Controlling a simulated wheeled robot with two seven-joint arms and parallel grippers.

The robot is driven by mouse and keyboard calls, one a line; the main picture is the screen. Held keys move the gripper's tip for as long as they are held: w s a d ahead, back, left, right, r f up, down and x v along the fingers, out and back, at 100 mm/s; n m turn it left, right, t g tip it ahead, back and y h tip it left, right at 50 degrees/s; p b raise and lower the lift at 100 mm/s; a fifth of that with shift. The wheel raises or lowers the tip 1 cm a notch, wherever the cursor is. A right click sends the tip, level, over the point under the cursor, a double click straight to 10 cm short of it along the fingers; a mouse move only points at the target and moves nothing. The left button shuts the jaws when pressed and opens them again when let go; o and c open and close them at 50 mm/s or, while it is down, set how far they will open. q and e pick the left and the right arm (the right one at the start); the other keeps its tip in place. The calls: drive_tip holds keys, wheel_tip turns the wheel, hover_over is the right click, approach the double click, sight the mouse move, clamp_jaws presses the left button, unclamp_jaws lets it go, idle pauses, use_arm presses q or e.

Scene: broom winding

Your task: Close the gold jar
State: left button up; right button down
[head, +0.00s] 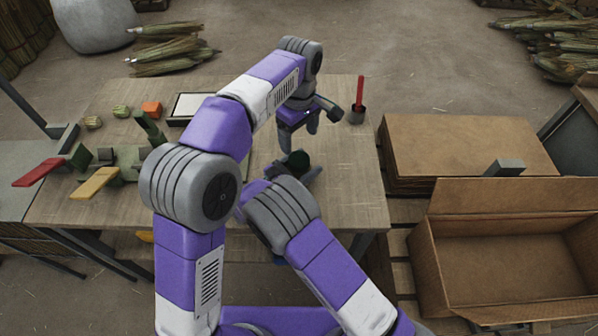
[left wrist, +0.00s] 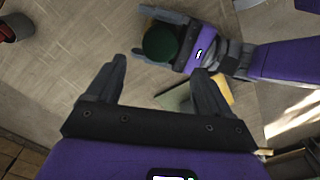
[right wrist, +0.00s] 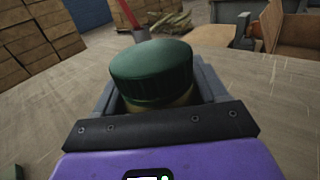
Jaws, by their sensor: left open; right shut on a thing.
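A jar with a dark green lid (right wrist: 152,70) is held in my right gripper (head: 298,170). In the right wrist view the lid sits on top of the jar, and a strip of the gold body (right wrist: 180,98) shows below its rim. The rest of the body is hidden by the gripper; I cannot tell whether the lid is tight. The lid also shows in the left wrist view (left wrist: 160,42). My left gripper (head: 298,128) is open and empty, above the table and beyond the jar in the head view. Its spread fingers (left wrist: 156,72) are apart from the lid.
The wooden table (head: 345,195) has bare room right of the jar. A dark cup with a red stick (head: 359,95) stands at its back right. A framed tray (head: 190,105), an orange block (head: 151,108) and a device with red and yellow pedals lie left. An open cardboard box (head: 500,265) stands right.

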sight(299, 159)
use_arm(q)
drive_tip(key=shift+f, duration=0.1)
drive_tip(key=shift+f, duration=3.95)
drive_tip(key=shift+c, duration=0.2)
drive_tip(key=c, duration=1)
drive_tip(key=m, duration=0.5)
drive_tip(key=shift+c, duration=0.2)
drive_tip(key=m, duration=0.4)
drive_tip(key=shift+m, duration=0.3)
drive_tip(key=m, duration=1.1)
drive_tip(key=o, duration=1.2)
drive_tip(key=shift+c, duration=0.2)
